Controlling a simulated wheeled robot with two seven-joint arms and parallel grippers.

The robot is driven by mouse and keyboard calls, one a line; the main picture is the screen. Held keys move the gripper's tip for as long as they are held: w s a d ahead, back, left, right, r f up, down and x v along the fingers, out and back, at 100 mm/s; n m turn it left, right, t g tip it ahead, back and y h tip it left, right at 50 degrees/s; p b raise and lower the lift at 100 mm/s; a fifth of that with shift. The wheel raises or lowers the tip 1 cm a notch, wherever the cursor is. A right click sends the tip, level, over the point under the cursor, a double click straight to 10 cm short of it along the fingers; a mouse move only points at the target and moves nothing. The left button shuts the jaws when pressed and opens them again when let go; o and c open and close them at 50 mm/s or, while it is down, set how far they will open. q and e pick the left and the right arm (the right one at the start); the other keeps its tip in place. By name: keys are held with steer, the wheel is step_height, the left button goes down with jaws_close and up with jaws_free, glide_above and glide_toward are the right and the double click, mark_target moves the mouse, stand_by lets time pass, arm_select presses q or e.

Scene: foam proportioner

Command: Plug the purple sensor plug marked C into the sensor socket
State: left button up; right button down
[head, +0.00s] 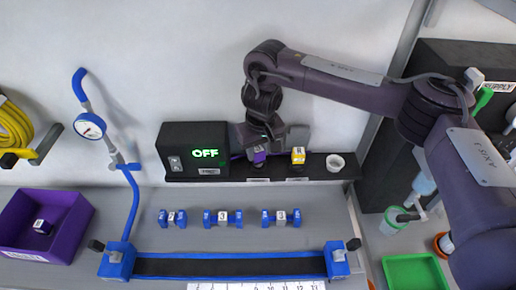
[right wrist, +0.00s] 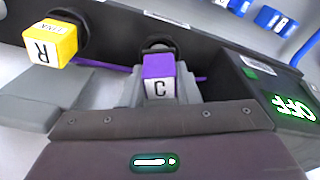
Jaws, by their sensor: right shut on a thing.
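The purple sensor plug (head: 259,155) stands at the back shelf, right of the black box with the green OFF display. In the right wrist view the purple plug (right wrist: 158,78) shows its white face marked C, with a dark ring just behind it. My right gripper (head: 262,148) reaches down from above and is shut on this plug; its grey fingers (right wrist: 160,96) stand on both sides of it. A purple cable runs from behind the plug toward the box. I cannot make out the sensor socket for certain. My left gripper is not in view.
The black box (head: 190,140) is close on the left. Blue fittings (head: 222,218), a purple bin (head: 70,240) and a blue-ended rail (head: 230,266) lie nearer.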

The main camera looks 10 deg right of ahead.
mark_target(258, 149)
steer(key=shift+f, duration=0.4)
stand_by(0.5)
steer(key=c, duration=1.4)
jaws_free()
steer(key=shift+o, duration=0.2)
steer(key=r+p, duration=0.3)
steer(key=shift+s, duration=0.2)
steer(key=shift+s+d+r+p, duration=0.1)
steer(key=shift+r+p, duration=0.25)
steer(key=shift+r, duration=1.1)
steer(key=shift+s+r, duration=0.2)
steer(key=shift+r, duration=1.1)
steer(key=shift+s+r, duration=0.2)
steer(key=shift+r, duration=1.05)
